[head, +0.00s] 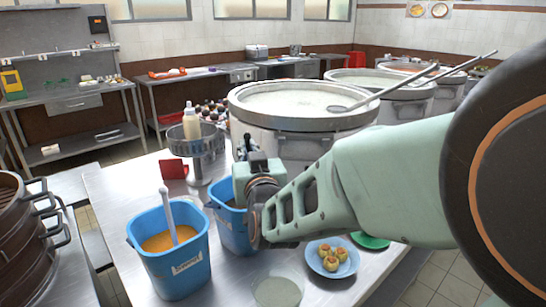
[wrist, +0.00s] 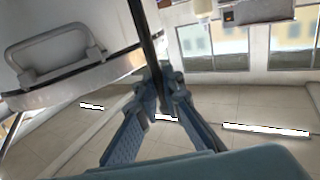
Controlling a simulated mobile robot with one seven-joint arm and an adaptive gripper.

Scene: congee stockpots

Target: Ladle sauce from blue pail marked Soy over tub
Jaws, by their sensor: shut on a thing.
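My gripper (wrist: 160,85) is shut on a thin dark handle (wrist: 143,30) in the wrist view. I cannot see what is at the handle's far end. In the head view my gripper (head: 255,160) is above a blue pail (head: 228,228), which my arm partly hides; its contents and label do not show. Another blue pail (head: 177,272) at the front left holds orange-brown sauce and a pale ladle handle (head: 169,212). Its white label is too small to read surely. A round translucent tub (head: 278,291) stands at the table's front edge, right of that pail.
A large stockpot (head: 300,122) of congee stands behind my gripper, with a long ladle (head: 400,84) across it. A blue plate (head: 333,268) of dumplings and a green dish (head: 370,240) lie right. A metal stand (head: 196,150) with a bottle is behind. Steamers (head: 25,250) stand left.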

